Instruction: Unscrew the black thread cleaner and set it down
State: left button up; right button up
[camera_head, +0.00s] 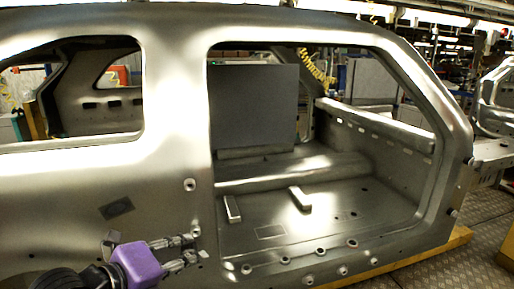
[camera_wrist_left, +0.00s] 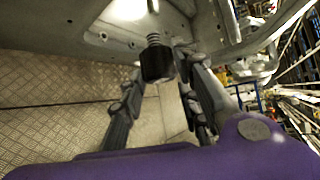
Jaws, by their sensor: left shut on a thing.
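The black thread cleaner (camera_wrist_left: 157,63) shows in the left wrist view as a dark block with a threaded shaft running up from it toward the grey car body (camera_wrist_left: 75,40). I cannot tell how far the thread is engaged. My left gripper (camera_wrist_left: 161,75) is shut on the black block, with a finger on either side. In the head view my purple left gripper (camera_head: 194,246) is at the lower part of the car body (camera_head: 175,120), left of the door opening. The cleaner is not clearly visible there. My right gripper is in neither view.
The wide door opening shows the bare car floor (camera_head: 340,213) with two small raised brackets. A yellow beam (camera_head: 440,246) runs under the body at the right. Patterned metal flooring (camera_head: 490,230) lies beyond it. A grey panel (camera_head: 253,105) stands behind the opening.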

pick_arm(q)
jog(key=s+f, duration=0.2)
jog(key=f, duration=0.1)
jog(key=shift+a, duration=0.4)
